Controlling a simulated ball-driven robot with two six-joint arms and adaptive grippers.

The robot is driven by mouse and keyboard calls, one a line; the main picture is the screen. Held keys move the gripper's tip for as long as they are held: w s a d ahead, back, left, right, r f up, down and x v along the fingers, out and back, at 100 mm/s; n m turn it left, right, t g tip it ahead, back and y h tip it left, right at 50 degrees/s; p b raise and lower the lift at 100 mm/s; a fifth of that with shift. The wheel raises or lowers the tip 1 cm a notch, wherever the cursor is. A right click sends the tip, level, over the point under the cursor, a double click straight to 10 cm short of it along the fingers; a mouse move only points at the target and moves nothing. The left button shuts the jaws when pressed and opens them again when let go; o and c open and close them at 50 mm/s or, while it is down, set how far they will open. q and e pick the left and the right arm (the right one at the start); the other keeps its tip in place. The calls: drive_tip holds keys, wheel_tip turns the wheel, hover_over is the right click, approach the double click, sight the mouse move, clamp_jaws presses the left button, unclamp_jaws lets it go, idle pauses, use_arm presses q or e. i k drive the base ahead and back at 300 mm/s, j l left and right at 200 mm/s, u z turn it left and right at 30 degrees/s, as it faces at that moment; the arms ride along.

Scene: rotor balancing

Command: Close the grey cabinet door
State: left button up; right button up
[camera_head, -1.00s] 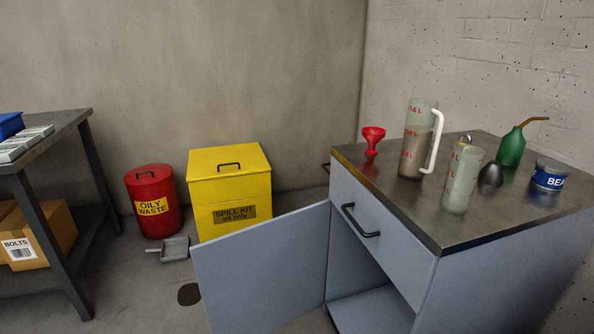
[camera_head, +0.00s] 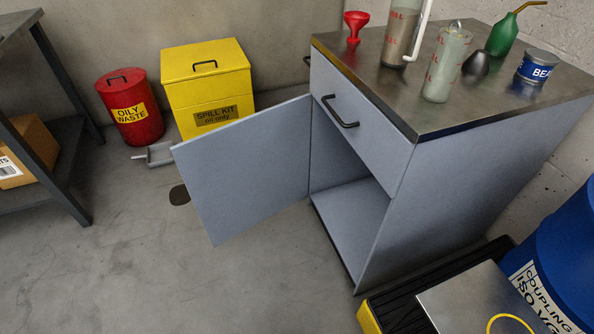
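The grey cabinet door (camera_head: 245,165) stands wide open in the head view. It swings out to the left from the left edge of the opening of the grey cabinet (camera_head: 450,190). The lower compartment (camera_head: 350,212) is open and looks empty. The drawer (camera_head: 350,125) above it is shut and has a black handle (camera_head: 339,112). No handle shows on the visible face of the door. Neither of my grippers is in view.
A yellow spill kit bin (camera_head: 207,85) and a red oily waste can (camera_head: 132,115) stand behind the door. A grey dustpan (camera_head: 160,155) lies near them. A blue drum (camera_head: 560,260) and a black-yellow pallet (camera_head: 395,312) are at the right. Floor before the door is clear.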

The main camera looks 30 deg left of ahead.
sight(236, 176)
drive_tip(key=j+z, duration=0.4)
drive_tip(key=j, duration=0.2)
drive_tip(key=j+z, duration=0.4)
drive_tip(key=j, duration=0.2)
drive_tip(key=j+z, duration=0.4)
drive_tip(key=j, duration=0.2)
drive_tip(key=k+j, duration=0.1)
drive_tip(key=j, duration=0.3)
drive_tip(key=k+j, duration=0.1)
drive_tip(key=j, duration=0.3)
drive_tip(key=k+j+z, duration=0.1)
drive_tip(key=j, duration=0.3)
drive_tip(key=k+j, duration=0.15)
drive_tip(key=j, duration=0.25)
drive_tip(key=k+j+z, duration=0.1)
drive_tip(key=j, duration=0.3)
drive_tip(key=k+j, duration=0.15)
drive_tip(key=j, duration=0.25)
drive_tip(key=k+j, duration=0.15)
drive_tip(key=j, duration=0.2)
drive_tip(key=k+u, duration=0.1)
drive_tip(key=u, duration=0.4)
drive_tip(key=k+u, duration=0.1)
drive_tip(key=u, duration=0.85)
drive_tip(key=k+j+z, duration=0.25)
drive_tip(key=z, duration=0.2)
drive_tip(key=j, duration=0.1)
